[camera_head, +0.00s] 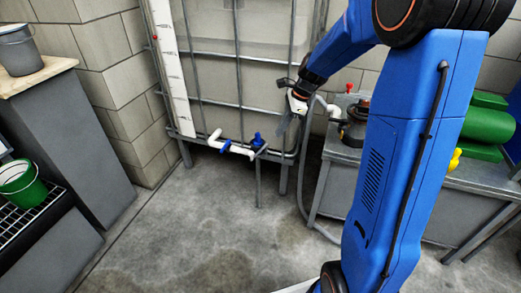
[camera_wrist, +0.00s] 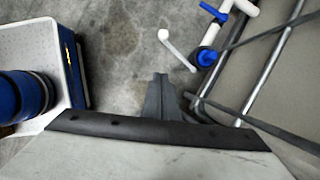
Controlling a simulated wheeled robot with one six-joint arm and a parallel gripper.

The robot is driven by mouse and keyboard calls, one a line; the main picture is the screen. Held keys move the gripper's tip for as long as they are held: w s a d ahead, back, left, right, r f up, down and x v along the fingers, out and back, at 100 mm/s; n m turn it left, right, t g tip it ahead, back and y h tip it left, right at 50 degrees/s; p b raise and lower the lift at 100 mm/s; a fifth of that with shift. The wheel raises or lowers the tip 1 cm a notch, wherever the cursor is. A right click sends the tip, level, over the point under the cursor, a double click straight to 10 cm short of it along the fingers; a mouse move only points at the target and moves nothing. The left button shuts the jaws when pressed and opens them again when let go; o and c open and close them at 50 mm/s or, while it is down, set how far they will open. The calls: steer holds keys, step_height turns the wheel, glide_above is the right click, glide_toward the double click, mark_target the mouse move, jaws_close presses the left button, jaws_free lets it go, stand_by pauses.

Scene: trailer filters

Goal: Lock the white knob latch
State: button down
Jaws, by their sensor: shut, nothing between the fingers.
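A white bent lever with a round knob at its end (camera_wrist: 177,49) shows in the wrist view, beside a blue valve fitting (camera_wrist: 206,56) on a white pipe (camera_wrist: 238,20). I cannot tell for certain that this lever is the knob latch, or whether it is locked. In the head view the blue fitting (camera_head: 257,140) sits at the right end of the white pipe (camera_head: 214,139), low on the caged tank. My gripper (camera_head: 282,128) is shut and empty, up and to the right of the fitting. Its fingers (camera_wrist: 160,92) are apart from the lever in the wrist view.
The metal cage (camera_head: 240,105) around the tank stands behind the pipe. A grey bench (camera_head: 342,172) with a pump and a green cylinder (camera_head: 488,126) is at right. A counter with a bucket (camera_head: 17,50) is at left. The concrete floor (camera_head: 200,220) in front is clear.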

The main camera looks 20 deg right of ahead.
steer(key=w+a+f, duration=0.2)
steer(key=a+f, duration=0.5)
steer(key=f, duration=0.2)
steer(key=shift+a, duration=0.25)
stand_by(0.4)
steer(key=shift+f, duration=0.1)
steer(key=shift+a, duration=0.1)
